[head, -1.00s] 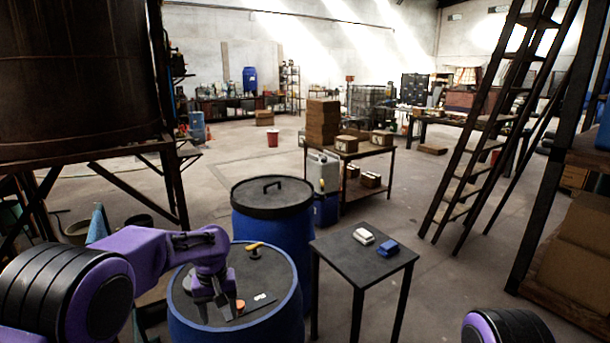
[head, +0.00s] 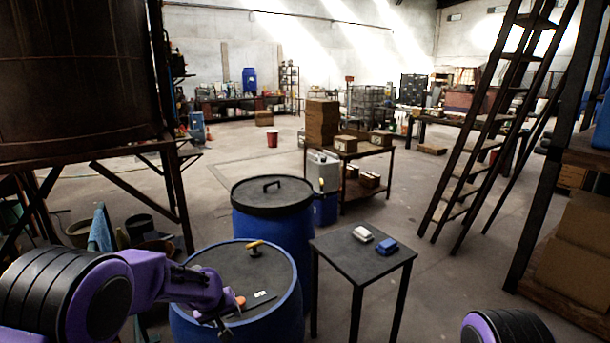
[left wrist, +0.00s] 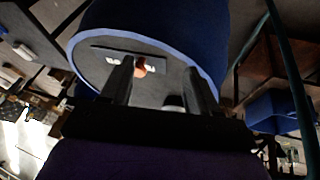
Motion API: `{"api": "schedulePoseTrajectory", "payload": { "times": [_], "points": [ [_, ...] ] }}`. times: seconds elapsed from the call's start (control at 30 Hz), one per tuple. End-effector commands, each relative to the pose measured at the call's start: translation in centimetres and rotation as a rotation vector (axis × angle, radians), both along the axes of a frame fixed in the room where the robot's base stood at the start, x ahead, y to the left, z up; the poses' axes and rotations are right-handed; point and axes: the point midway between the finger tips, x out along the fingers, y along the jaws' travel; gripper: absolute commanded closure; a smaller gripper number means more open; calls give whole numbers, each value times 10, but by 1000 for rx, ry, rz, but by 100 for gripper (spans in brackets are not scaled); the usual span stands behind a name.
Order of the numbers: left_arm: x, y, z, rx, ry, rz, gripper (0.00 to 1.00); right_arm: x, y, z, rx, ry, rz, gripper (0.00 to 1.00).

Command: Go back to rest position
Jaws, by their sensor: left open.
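My left arm comes in from the left over the near blue drum (head: 292,318). Its gripper (head: 214,321) is open and empty, low over the left front of the drum's dark top. In the left wrist view the two fingers (left wrist: 160,75) stand apart, with the drum top (left wrist: 92,75) beyond them. An orange knob (head: 240,301) on a dark plate with white labels shows just right of the gripper; it also shows between the fingers (left wrist: 141,68). A yellow-handled part (head: 254,246) sits farther back on the drum. My right gripper is out of view.
A lidded blue drum (head: 272,193) stands just behind. A small dark table (head: 345,262) on the right holds a white item (head: 363,234) and a blue item (head: 387,246). A large tank on a frame (head: 75,70) stands at the left. Open floor lies behind.

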Motion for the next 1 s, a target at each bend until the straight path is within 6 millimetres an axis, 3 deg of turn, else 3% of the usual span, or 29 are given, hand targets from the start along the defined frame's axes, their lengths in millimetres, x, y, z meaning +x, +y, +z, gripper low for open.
{"api": "schedulePoseTrajectory", "payload": {
  "times": [0.17,0.27,0.33,0.43,0.6,0.7,0.8,1.0],
  "points": [
    [-55,29,-81,42,-115,88,40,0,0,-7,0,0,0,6],
    [-113,49,-125,91,-160,142,40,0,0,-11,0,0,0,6],
    [-162,62,-151,130,-168,177,40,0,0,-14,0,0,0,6],
    [-237,78,-175,182,-148,217,40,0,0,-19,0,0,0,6],
    [-358,90,-196,233,-18,256,40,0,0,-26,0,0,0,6],
    [-405,90,-205,238,87,252,40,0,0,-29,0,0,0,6],
    [-429,90,-214,242,143,255,40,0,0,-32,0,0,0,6],
    [-435,90,-216,244,158,254,40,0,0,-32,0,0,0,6]
  ]
}}
